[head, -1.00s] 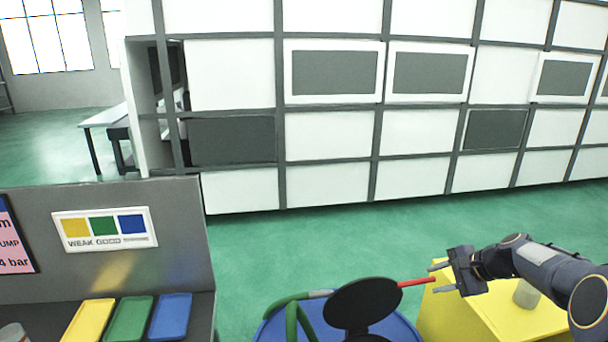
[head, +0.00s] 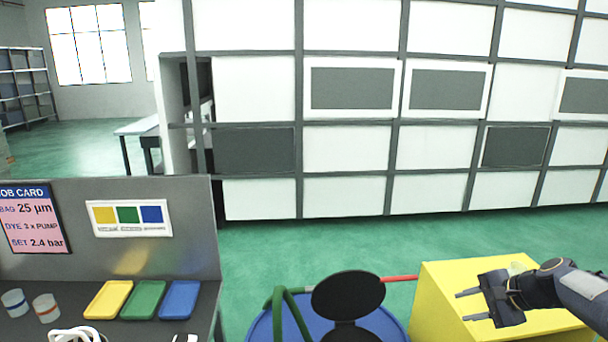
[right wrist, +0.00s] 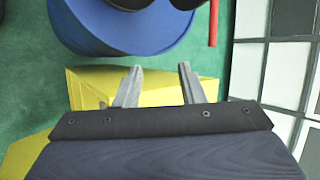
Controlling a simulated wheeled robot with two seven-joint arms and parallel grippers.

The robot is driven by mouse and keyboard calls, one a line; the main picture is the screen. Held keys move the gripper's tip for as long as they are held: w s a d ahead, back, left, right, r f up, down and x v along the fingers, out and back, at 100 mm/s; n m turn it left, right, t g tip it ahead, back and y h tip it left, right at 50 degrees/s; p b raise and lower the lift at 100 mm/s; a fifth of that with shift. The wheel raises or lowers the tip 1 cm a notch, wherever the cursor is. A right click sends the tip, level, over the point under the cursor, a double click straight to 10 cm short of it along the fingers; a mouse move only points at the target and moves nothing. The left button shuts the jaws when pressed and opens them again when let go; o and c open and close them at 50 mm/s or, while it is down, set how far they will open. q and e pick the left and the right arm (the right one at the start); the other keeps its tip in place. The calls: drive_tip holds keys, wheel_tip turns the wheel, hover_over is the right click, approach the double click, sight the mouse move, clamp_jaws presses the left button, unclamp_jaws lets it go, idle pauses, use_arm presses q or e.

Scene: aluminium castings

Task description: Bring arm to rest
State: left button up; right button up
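My right gripper (head: 466,306) is in the lower right of the head view, over the yellow box (head: 436,290). Its two fingers are apart with nothing between them. The right wrist view shows the same spread fingers (right wrist: 158,72) in front of the yellow box (right wrist: 90,90), with the blue drum (right wrist: 150,40) beyond. My left gripper is not in view.
A blue drum (head: 262,330) with a black disc (head: 348,296), a green hose (head: 278,300) and a red rod (head: 398,278) stands left of the box. Yellow (head: 108,299), green (head: 144,299) and blue (head: 180,299) trays lie on the bench. Green floor behind is clear.

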drive_tip(key=s+a+r+n, duration=0.3)
drive_tip(key=s+a+r, duration=0.25)
drive_tip(key=s, duration=0.35)
drive_tip(key=s+a+f+n, duration=0.1)
drive_tip(key=s+a+n, duration=0.2)
drive_tip(key=s, duration=0.4)
drive_tip(key=s+a+f+n+h, duration=0.1)
drive_tip(key=s+a+f+n, duration=0.1)
drive_tip(key=s, duration=0.6)
drive_tip(key=s+a+f+n+g, duration=0.1)
drive_tip(key=s+a+f+n, duration=0.1)
drive_tip(key=s+a+n, duration=0.2)
drive_tip(key=s+a, duration=0.2)
drive_tip(key=s, duration=0.2)
drive_tip(key=shift+s+f+n+h+b, duration=0.2)
drive_tip(key=shift+n+h+b, duration=0.1)
drive_tip(key=shift+n, duration=0.1)
